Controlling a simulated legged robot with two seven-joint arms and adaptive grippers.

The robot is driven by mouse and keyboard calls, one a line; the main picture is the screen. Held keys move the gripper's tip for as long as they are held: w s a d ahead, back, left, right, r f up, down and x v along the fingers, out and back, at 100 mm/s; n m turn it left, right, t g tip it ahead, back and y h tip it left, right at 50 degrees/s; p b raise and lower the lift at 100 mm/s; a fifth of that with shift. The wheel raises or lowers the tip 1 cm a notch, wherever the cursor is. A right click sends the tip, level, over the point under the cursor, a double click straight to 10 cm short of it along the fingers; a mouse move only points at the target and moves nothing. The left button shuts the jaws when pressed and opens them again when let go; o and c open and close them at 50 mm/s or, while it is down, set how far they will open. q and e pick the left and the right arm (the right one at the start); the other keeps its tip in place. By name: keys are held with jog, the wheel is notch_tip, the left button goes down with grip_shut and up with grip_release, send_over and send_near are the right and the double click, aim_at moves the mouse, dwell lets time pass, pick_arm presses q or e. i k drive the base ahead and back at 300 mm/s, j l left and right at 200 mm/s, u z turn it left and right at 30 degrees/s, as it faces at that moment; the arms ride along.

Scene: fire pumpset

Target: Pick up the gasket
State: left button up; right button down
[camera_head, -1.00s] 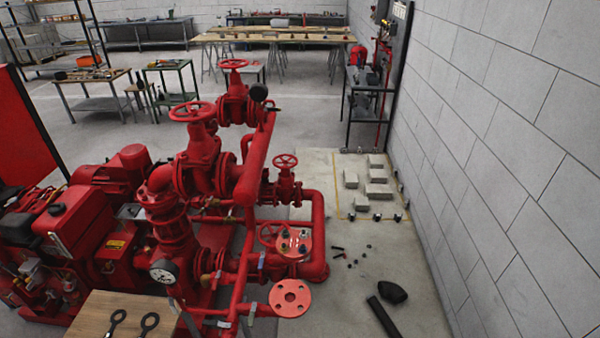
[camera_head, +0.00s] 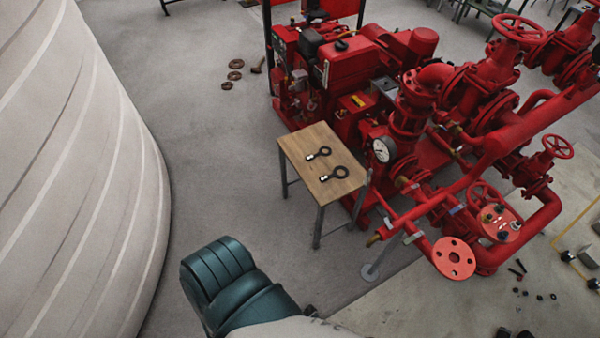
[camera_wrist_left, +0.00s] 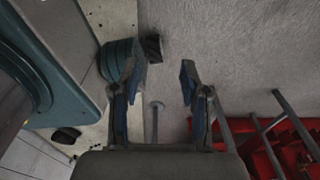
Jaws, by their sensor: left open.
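The farther ring (camera_head: 320,153) and the nearer ring (camera_head: 336,173) are apart from each other. My left gripper (camera_wrist_left: 155,82) shows in the left wrist view with its two fingers spread and nothing between them. It is above the floor, and no ring shows in that view. The left gripper's fingers are not visible in the head view. My right gripper is in neither view.
The red pumpset (camera_head: 450,120) stands just behind and right of the table, with a round red flange (camera_head: 454,258) jutting forward. A large pale curved surface (camera_head: 80,180) fills the left. Several brown rings (camera_head: 235,76) lie on the far floor. Floor left of the table is clear.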

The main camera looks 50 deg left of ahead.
aim_at(325, 178)
jog(key=u, duration=1.25)
jog(key=z, duration=1.5)
jog(key=u, duration=1.5)
jog(key=i+j+z, duration=0.2)
jog(key=j, duration=0.3)
jog(key=i+j+z, duration=0.1)
jog(key=j+z, duration=0.15)
jog(key=j, duration=0.25)
jog(key=j+z, duration=0.2)
jog(key=j, duration=0.3)
jog(key=i, duration=0.05)
